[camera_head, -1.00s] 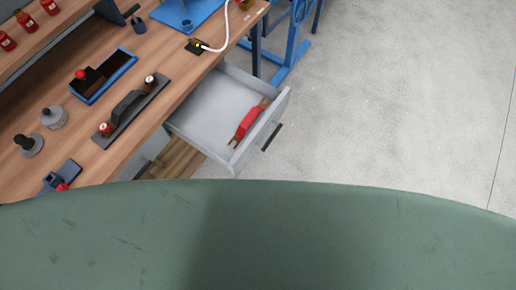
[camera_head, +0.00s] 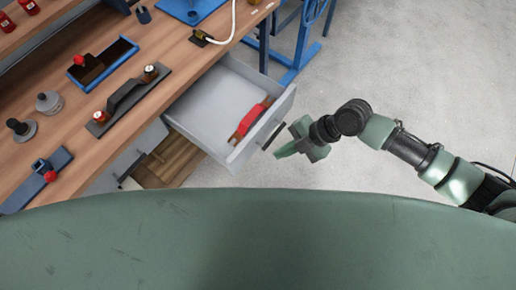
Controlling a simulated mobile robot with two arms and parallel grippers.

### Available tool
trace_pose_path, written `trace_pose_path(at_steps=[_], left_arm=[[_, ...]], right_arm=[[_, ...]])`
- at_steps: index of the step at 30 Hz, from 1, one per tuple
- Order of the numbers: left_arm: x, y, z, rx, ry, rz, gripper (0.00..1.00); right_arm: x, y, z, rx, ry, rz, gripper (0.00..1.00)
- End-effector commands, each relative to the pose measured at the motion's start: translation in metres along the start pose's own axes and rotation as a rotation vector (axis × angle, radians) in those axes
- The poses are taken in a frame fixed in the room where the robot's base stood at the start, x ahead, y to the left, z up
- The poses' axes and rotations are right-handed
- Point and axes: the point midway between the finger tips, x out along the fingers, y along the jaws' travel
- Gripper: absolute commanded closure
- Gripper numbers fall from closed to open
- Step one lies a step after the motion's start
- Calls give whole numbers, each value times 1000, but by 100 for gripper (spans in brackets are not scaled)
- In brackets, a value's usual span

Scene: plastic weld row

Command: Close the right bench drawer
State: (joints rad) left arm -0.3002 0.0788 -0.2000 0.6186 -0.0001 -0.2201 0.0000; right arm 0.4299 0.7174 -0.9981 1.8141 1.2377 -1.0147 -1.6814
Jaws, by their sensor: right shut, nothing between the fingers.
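The right bench drawer (camera_head: 207,116) is a grey drawer pulled out from under the wooden bench (camera_head: 118,92). Its dark handle (camera_head: 274,136) is on the front panel, which faces right. A red tool with brown ends (camera_head: 250,120) lies inside, near the front panel. My right gripper (camera_head: 280,150) is shut and empty, just right of the front panel and close to the handle. I cannot tell whether it touches the handle. My left gripper is not in view.
A second opening with wooden slats (camera_head: 168,160) shows below and left of the drawer. On the bench stand a blue-rimmed tray (camera_head: 125,47), a black-handled tool (camera_head: 126,97) and grey weights (camera_head: 48,102). The concrete floor (camera_head: 400,60) at the right is clear.

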Motion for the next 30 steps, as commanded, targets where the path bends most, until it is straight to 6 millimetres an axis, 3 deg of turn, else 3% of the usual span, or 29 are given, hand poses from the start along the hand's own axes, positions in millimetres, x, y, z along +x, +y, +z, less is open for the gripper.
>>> trace_pose_path(at_steps=[6,9,18,30], left_arm=[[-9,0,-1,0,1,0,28],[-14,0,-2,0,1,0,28],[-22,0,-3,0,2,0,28],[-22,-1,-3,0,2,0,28]], right_arm=[[48,2,-2,4,3,1,100],[63,7,-2,1,0,4,100],[78,35,0,2,-2,2,100],[79,36,1,2,-3,2,100]])
